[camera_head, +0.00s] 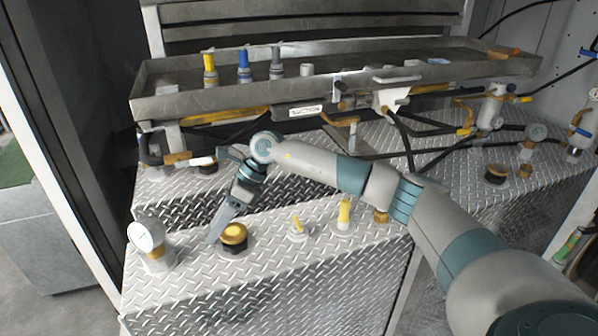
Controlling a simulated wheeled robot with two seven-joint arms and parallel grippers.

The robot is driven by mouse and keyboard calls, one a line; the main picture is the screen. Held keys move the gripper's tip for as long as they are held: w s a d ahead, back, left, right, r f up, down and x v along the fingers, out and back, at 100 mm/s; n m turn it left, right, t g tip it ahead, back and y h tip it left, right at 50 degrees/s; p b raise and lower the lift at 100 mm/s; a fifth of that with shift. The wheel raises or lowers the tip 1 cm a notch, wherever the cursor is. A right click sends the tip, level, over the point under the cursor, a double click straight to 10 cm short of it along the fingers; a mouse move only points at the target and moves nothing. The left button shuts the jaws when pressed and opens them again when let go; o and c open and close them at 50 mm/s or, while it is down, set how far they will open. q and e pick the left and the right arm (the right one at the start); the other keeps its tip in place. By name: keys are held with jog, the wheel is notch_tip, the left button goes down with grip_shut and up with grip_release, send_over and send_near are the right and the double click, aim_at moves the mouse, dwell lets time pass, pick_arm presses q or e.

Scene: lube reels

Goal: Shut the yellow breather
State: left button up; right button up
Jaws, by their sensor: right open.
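A round cap with an orange-yellow top and dark sides (233,236) sits on the front diamond-plate tank top. Two yellow upright levers on pale round bases, a small one (298,224) and a taller one (344,213), stand to its right. I cannot tell for certain which of these is the yellow breather. My right gripper (213,239) comes in from the right and points down, its fingertips just left of the dark-sided cap. It is open and looks empty; one finger hides the other. I cannot tell whether it touches the cap. My left gripper is not in view.
A white-faced gauge (146,236) stands left of my right gripper. A grey metal tray (200,104) with yellow, blue and grey nozzles spans the back. Hoses and yellow-handled valves (466,118) crowd the right. Bare diamond plate (290,275) lies in front.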

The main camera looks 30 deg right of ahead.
jog(key=w+d+r+h, duration=0.15)
jog(key=d+h, duration=0.25)
jog(key=d, duration=0.8)
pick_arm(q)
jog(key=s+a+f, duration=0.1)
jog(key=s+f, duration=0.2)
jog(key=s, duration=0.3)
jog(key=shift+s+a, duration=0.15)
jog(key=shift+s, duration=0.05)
pick_arm(e)
notch_tip(320, 180, up, 5)
jog(key=g+h, duration=0.1)
jog(key=h, duration=0.2)
send_over(298, 222)
jog(key=shift+w+d+r+m, duration=0.1)
jog(key=shift+r+m, duration=0.1)
jog(key=shift+m, duration=0.2)
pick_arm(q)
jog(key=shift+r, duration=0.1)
pick_arm(e)
jog(key=shift+f, duration=0.1)
notch_tip(298, 222, down, 16)
jog(key=p, duration=0.6)
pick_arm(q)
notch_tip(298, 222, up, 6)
pick_arm(e)
jog(key=shift+f, duration=0.65)
jog(key=shift+c, duration=0.4)
jog(key=c, duration=0.6)
